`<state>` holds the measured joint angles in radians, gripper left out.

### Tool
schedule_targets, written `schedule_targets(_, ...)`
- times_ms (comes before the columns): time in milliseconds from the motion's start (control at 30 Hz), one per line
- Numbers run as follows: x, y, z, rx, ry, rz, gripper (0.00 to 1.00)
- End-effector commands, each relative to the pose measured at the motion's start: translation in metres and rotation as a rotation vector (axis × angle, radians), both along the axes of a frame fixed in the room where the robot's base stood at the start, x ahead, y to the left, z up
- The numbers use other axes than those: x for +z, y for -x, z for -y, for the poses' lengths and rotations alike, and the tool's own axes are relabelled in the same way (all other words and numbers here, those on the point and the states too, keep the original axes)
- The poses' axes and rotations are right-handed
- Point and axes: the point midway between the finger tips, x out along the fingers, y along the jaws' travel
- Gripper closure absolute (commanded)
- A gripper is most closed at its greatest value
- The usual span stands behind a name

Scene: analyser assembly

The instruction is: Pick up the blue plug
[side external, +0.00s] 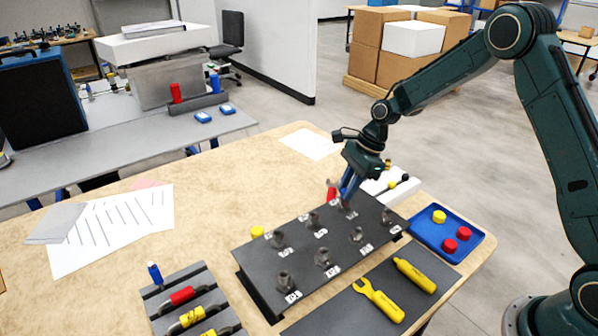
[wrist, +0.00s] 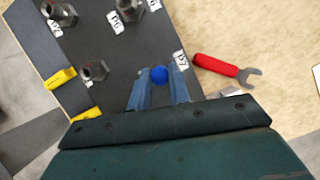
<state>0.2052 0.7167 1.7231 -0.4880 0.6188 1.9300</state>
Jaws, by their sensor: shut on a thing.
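My gripper (wrist: 159,88) is shut on the blue plug (wrist: 159,74), a round blue end showing between its fingertips in the wrist view. They are over the dark panel (wrist: 100,45), beside the P7 label (wrist: 181,60). In the side view my gripper (side external: 346,196) points down at the far edge of the panel (side external: 262,262). The plug is hard to make out there, and I cannot tell whether it is still seated in a fitting.
Several metal fittings (side external: 323,257) stand up from the panel. A red wrench (wrist: 218,65) lies just beyond its edge. A blue tray (side external: 425,236) with red and yellow caps is at right. Yellow tools (side external: 378,299) lie in front; a rack of coloured pieces (side external: 165,305) stands at front left.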

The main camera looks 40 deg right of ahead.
Motion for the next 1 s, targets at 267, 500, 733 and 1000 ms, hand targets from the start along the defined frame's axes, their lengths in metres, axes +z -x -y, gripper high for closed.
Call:
schedule_targets(267,0.007,0.0,0.0,0.0,0.0,0.002,1.0)
schedule_targets(500,0.033,-0.001,0.0,0.0,0.0,0.005,1.0)
schedule_targets(733,0.069,-0.001,0.0,-0.001,0.0,0.004,1.0)
schedule_targets(1000,0.096,0.0,0.0,0.0,-0.001,0.001,1.0)
